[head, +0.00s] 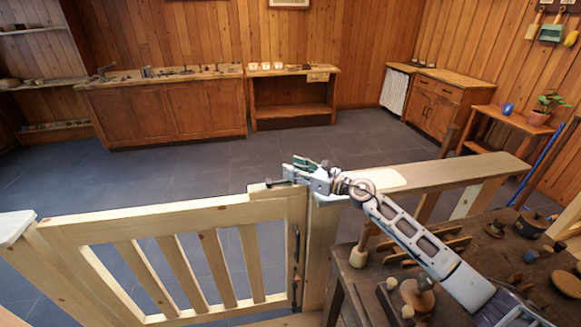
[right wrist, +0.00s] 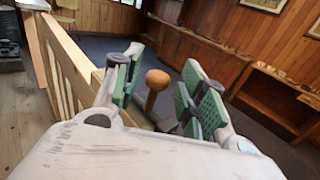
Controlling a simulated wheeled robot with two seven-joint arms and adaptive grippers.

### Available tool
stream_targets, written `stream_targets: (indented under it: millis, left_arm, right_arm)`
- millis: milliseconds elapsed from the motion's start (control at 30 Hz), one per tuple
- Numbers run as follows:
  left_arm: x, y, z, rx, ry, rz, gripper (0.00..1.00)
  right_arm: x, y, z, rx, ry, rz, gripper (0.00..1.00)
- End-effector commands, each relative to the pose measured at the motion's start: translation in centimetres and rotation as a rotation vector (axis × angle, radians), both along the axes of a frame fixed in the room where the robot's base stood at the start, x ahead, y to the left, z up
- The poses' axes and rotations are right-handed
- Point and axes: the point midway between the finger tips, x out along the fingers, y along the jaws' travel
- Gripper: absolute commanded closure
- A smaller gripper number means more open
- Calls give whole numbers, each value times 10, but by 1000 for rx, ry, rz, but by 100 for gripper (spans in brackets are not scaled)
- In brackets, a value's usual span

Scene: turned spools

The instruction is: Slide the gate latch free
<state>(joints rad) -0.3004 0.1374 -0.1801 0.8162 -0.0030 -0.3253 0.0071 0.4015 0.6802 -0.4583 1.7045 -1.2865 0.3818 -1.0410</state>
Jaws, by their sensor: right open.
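The pale wooden gate (head: 170,216) stands upright at the front left and meets its post and rail under my right gripper (head: 294,172). In the right wrist view, my right gripper (right wrist: 160,90) is open, its green-padded fingers on either side of a round wooden knob (right wrist: 157,79). The knob appears between the fingers with a gap on each side, and I see no contact. What the knob is fixed to is mostly hidden by the gripper. In the head view the latch area on the gate top is largely covered by my right gripper. My left gripper is not in view.
A dark workbench (head: 350,262) with turned wooden pieces and tools lies at the lower right, under my right arm. A wooden rail (head: 450,172) runs right from the gate post. The grey floor (head: 190,170) beyond the gate is clear up to the cabinets (head: 165,112).

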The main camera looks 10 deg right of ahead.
Motion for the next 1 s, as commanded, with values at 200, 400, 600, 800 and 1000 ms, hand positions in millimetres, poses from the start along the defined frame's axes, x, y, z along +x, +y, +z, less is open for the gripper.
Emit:
stream_targets:
  millis: [200,400,600,800,1000]
  left_arm:
    - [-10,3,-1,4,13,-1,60]
    - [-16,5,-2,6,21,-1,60]
    - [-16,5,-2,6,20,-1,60]
    - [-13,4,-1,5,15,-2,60]
    - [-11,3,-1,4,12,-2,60]
  right_arm:
    - [11,11,0,2,1,0,58]
    - [13,14,0,0,0,1,58]
    - [13,14,0,0,0,1,58]
    - [13,14,0,0,0,1,79]
    - [13,14,0,0,0,1,100]
